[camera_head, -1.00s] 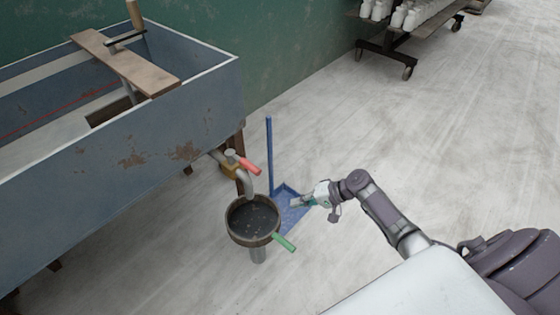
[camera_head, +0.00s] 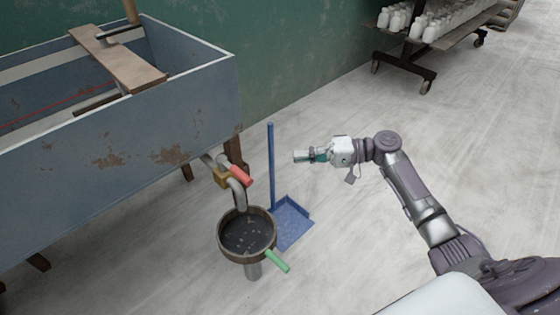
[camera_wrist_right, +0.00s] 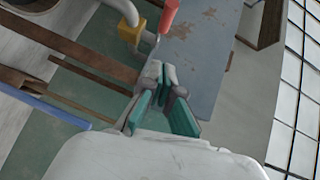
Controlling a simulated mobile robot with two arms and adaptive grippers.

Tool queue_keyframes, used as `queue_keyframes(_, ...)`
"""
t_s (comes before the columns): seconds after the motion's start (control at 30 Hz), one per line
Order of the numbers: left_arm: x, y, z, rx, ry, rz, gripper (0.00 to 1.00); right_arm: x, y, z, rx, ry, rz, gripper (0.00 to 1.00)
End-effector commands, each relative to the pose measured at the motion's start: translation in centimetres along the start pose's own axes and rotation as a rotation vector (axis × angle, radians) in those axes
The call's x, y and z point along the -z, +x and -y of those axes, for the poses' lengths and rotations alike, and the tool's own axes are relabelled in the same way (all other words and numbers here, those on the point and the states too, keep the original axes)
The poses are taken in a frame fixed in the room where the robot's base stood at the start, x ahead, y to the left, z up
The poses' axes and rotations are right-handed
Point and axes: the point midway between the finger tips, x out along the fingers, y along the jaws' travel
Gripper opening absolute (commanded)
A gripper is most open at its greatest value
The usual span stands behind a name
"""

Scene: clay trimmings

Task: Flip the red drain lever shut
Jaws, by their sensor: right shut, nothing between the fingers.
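The red drain lever (camera_head: 241,176) sits on the brass valve (camera_head: 223,179) of the drain pipe, below the corner of the blue-grey tank (camera_head: 120,140). It slants down to the right in the head view. In the right wrist view the lever (camera_wrist_right: 169,15) shows at the top edge, partly cut off, beside the yellow valve body (camera_wrist_right: 130,32). My right gripper (camera_head: 297,156) is shut and empty, to the right of the lever and apart from it; its fingertips (camera_wrist_right: 160,70) show in the wrist view. My left gripper is not in view.
A round sieve (camera_head: 247,234) with a green handle (camera_head: 277,261) stands under the pipe outlet. A blue dustpan (camera_head: 292,222) with an upright handle (camera_head: 271,165) stands between the lever and my right arm. A cart with white bottles (camera_head: 428,45) is at the back. Floor at right is clear.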

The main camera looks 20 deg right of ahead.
Motion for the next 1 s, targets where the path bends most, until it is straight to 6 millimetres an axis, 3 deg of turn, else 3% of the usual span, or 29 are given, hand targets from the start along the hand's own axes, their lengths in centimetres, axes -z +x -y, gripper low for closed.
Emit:
queue_keyframes(0.47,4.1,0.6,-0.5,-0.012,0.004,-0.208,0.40,-0.2,9.6,0.0,0.002,-0.001,0.001,0.00)
queue_keyframes(0.7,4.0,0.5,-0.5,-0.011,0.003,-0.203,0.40,-2.4,11.5,0.0,-0.001,-0.001,0.000,0.00)
queue_keyframes(1.0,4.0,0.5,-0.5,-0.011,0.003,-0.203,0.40,-2.8,11.9,0.0,0.000,0.000,-0.001,0.00)
